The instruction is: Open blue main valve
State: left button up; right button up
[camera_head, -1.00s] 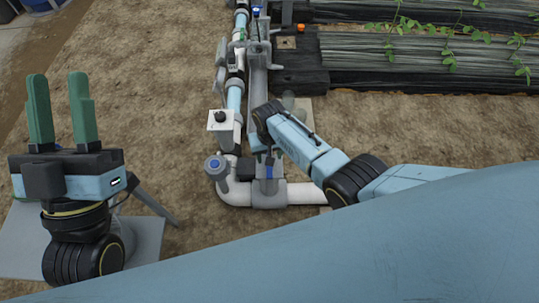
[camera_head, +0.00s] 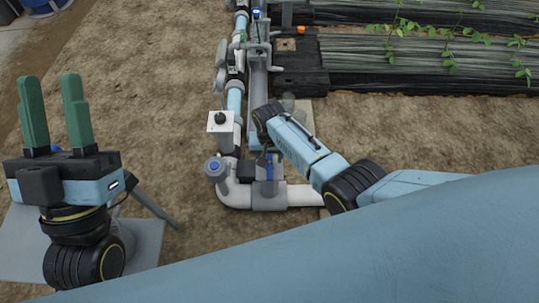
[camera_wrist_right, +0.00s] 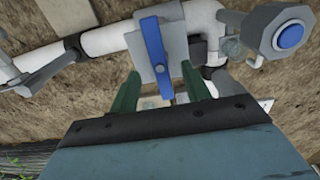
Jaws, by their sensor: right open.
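The blue main valve handle (camera_wrist_right: 157,58) is a blue lever on a grey valve body on the white pipe. In the right wrist view it runs down the picture between my right fingers. In the head view the handle (camera_head: 268,166) shows small at the pipe's lower end. My right gripper (camera_wrist_right: 160,72) is open, with one green finger on each side of the handle's lower part. I cannot tell whether either finger touches it. In the head view my right fingers cannot be made out. My left gripper (camera_head: 53,82) is open and empty, fingers up, at the far left.
A grey round fitting with a blue cap (camera_wrist_right: 290,36) stands beside the valve; it also shows in the head view (camera_head: 214,167). A white box with a black knob (camera_head: 221,120) sits further up the pipe. Plant beds (camera_head: 410,70) lie at upper right.

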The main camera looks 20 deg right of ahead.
aim_at(270, 163)
jog(key=shift+f+b, duration=1.8)
jog(key=shift+f, duration=0.5)
